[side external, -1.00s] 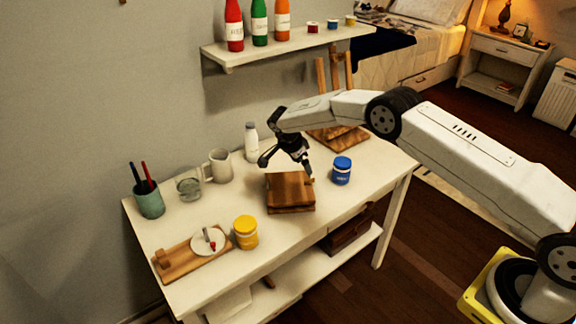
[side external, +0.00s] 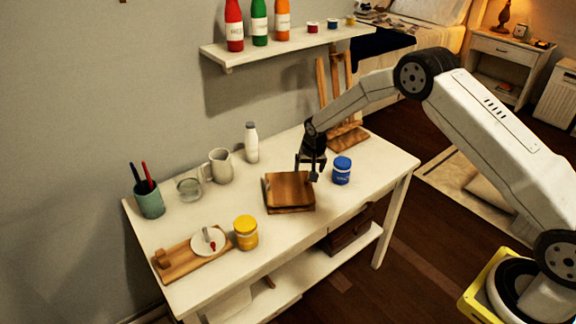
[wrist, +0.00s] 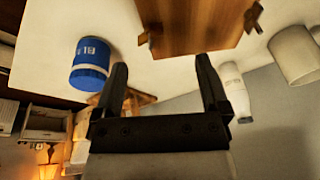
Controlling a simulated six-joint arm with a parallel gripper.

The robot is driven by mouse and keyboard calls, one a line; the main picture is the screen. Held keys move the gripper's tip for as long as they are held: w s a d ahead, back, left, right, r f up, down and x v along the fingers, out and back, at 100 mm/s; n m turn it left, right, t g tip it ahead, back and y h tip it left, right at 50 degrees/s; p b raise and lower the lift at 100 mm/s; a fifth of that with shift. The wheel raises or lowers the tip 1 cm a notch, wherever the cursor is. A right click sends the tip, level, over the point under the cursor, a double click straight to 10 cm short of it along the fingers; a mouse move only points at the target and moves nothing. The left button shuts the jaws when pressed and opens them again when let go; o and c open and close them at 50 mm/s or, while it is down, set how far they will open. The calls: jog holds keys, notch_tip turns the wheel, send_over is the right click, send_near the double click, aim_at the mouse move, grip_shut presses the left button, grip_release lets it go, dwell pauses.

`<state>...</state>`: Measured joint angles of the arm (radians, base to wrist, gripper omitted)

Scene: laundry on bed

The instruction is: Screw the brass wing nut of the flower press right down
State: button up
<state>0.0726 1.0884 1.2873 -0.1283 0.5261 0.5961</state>
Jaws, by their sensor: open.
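The flower press (side external: 290,188) is a stack of brown wooden boards lying flat on the white table. My gripper (side external: 312,176) points down at the press's right back corner, close to it; I cannot tell whether it touches. In the wrist view my gripper (wrist: 165,85) has its two black fingers wide apart with nothing between them. The press (wrist: 190,22) shows beyond the fingertips, at the top. Small brownish pieces stick out at its left (wrist: 146,38) and right edges; I cannot tell which, if any, is the brass wing nut.
A blue jar (side external: 342,171) stands close to the right of my gripper. A white bottle (side external: 251,142), a mug (side external: 220,166) and a glass (side external: 189,188) stand behind and left. A yellow jar (side external: 246,232) is front left. A wooden easel-like stand (side external: 347,137) is behind.

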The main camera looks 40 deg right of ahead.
aim_at(310, 186)
jog(key=n, duration=0.1)
jog(key=s+d+n+t, duration=0.1)
jog(key=n, duration=0.1)
jog(key=s+r+n+t, duration=0.1)
jog(key=n, duration=0.1)
jog(key=shift+d, duration=0.35)
jog(key=shift+f, duration=0.2)
jog(key=shift+x, duration=3.75)
jog(key=shift+a, duration=0.15)
grip_shut()
jog(key=shift+a+m+g+h, duration=0.1)
jog(key=shift+m+g+h, duration=0.4)
jog(key=shift+m, duration=1.7)
jog(key=shift+w, duration=0.1)
